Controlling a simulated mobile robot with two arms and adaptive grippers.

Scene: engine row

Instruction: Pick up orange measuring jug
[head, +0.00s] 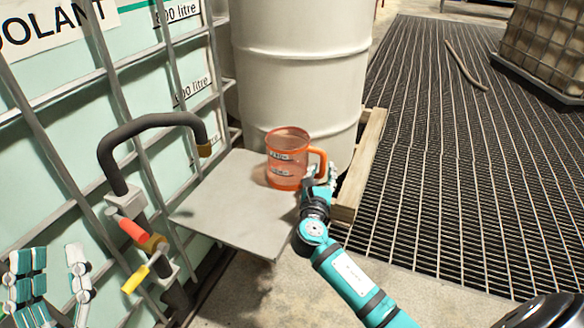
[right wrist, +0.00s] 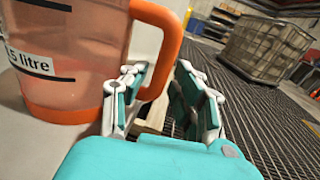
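The orange measuring jug (head: 287,158), translucent with an orange rim, base and handle, stands upright on a grey platform (head: 235,205). Its handle (right wrist: 168,45) points right in the head view. My right gripper (head: 320,178) is at the handle. In the right wrist view its fingers (right wrist: 162,88) are apart, with the handle's lower part between or just ahead of their tips; contact cannot be told. My left gripper (head: 50,270) is open and empty at the lower left of the head view, away from the jug.
A caged coolant tank (head: 140,75) stands at the left, with a dark bent hose nozzle (head: 150,125) in front. A white drum (head: 300,65) on a wooden pallet (head: 362,165) stands close behind the jug. Open floor grating (head: 440,150) lies to the right.

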